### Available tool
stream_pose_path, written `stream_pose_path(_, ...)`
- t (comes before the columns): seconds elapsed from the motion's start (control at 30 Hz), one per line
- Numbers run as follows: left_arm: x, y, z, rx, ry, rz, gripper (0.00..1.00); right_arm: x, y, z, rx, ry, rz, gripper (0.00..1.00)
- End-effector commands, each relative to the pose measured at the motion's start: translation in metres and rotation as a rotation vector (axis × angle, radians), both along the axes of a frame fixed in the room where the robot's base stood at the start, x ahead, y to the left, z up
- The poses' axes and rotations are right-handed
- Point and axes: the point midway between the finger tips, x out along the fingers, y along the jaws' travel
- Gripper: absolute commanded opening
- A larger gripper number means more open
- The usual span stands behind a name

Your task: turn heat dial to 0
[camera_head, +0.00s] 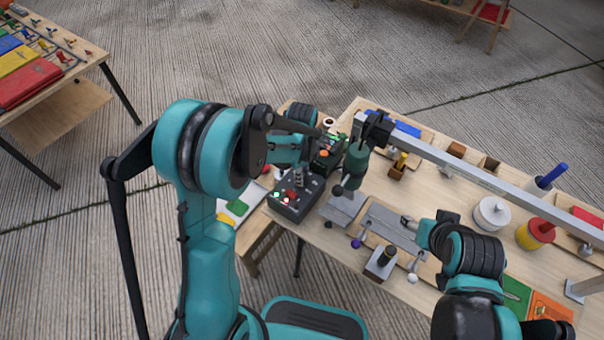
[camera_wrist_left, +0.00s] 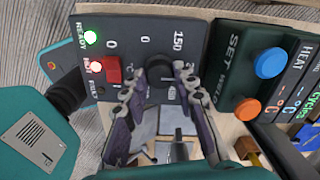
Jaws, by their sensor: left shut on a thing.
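The dark control box (camera_head: 291,203) sits at the left end of the wooden table. The left wrist view shows its face (camera_wrist_left: 135,35) with a lit green READY light, a lit red HOT light, a red switch and a black heat dial (camera_wrist_left: 158,70). A "0" is printed left of the dial and "150" above right. My left gripper (camera_wrist_left: 157,84) is shut on the dial, one finger on each side. The fingers hide much of the dial, and I cannot read its pointer. My right gripper (camera_head: 408,221) is by a grey plate; its finger opening is unclear.
A second dark box (camera_wrist_left: 240,60) with blue and orange buttons stands beside the control box. A long grey beam (camera_head: 480,178) with a green-handled tool (camera_head: 355,165) crosses above the table (camera_head: 460,248). A white round container (camera_head: 491,215) stands to the right.

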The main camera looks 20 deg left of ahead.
Motion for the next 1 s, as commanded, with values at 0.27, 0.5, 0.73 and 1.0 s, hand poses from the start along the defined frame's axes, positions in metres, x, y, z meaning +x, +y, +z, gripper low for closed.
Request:
stream_pose_path(0.27,-0.0001,0.0000,-0.0004,0.000,0.000,0.098,0.00,0.0000,0.0000,-0.0012,0.000,0.000,0.000,0.57)
stream_pose_path(0.5,-0.0002,0.0000,-0.0005,0.000,0.000,0.290,0.00,0.0000,0.0000,-0.0031,0.000,0.000,0.000,0.57)
stream_pose_path(0.73,-0.0002,-0.0001,-0.0006,0.000,0.000,0.510,0.00,0.0000,0.0000,-0.0047,0.000,0.000,0.000,0.57)
stream_pose_path(1.0,-0.0002,-0.0001,-0.0006,0.000,0.000,0.766,0.00,0.0000,0.0000,-0.0062,0.000,0.000,0.000,0.57)
